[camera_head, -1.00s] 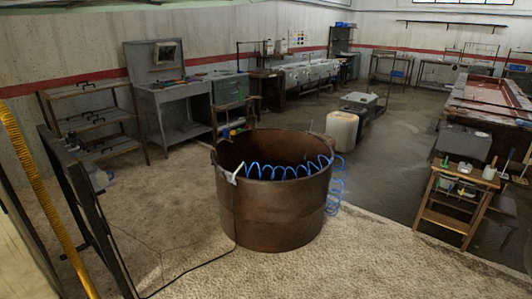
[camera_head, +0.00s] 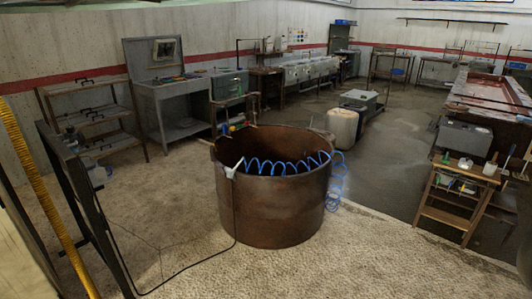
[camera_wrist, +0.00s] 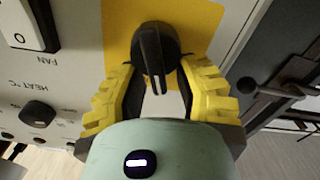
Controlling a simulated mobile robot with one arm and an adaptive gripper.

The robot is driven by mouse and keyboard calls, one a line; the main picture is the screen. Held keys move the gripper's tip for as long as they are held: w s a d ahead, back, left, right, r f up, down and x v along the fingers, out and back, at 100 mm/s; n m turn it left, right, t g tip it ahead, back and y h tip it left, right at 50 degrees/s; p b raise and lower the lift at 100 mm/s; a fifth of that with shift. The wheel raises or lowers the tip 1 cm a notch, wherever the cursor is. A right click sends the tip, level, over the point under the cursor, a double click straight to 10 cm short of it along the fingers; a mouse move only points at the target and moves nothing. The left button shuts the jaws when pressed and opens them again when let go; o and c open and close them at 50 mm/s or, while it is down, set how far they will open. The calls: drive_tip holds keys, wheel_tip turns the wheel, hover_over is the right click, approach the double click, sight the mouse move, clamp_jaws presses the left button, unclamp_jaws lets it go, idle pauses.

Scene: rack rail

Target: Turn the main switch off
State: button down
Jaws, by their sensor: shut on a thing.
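In the wrist view, the main switch (camera_wrist: 155,42) is a black rotary knob on a yellow plate (camera_wrist: 190,15) on a pale panel. Its raised grip points nearly straight up and down in the picture, with a slight tilt. My gripper (camera_wrist: 158,74) has its yellow-padded fingers on either side of the knob and is shut on it. The fingertips hide part of the knob's sides. The head view shows neither the switch nor the fingers.
The panel also carries a white FAN rocker switch (camera_wrist: 32,25) and a black HEAT knob (camera_wrist: 38,114). A dark lever (camera_wrist: 270,90) stands right of the gripper. In the head view, a large rusty vat (camera_head: 270,210) with a blue coiled hose stands on the floor.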

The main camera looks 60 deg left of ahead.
drive_tip(key=shift+w+a+f+n+b, duration=0.1)
drive_tip(key=shift+w+f+n+b, duration=0.2)
drive_tip(key=shift+n, duration=1.95)
drive_tip(key=shift+w+f+n+b, duration=0.1)
drive_tip(key=shift+f+n, duration=0.35)
drive_tip(key=shift+n, duration=1.85)
drive_tip(key=shift+w+a+f+n+b, duration=0.1)
drive_tip(key=shift+w+f+n, duration=0.2)
drive_tip(key=shift+n, duration=1.95)
drive_tip(key=shift+s, duration=0.15)
drive_tip(key=shift+d, duration=0.1)
drive_tip(key=c, duration=1)
unclamp_jaws()
drive_tip(key=shift+s, duration=0.1)
drive_tip(key=o, duration=0.5)
drive_tip(key=shift+o, duration=0.2)
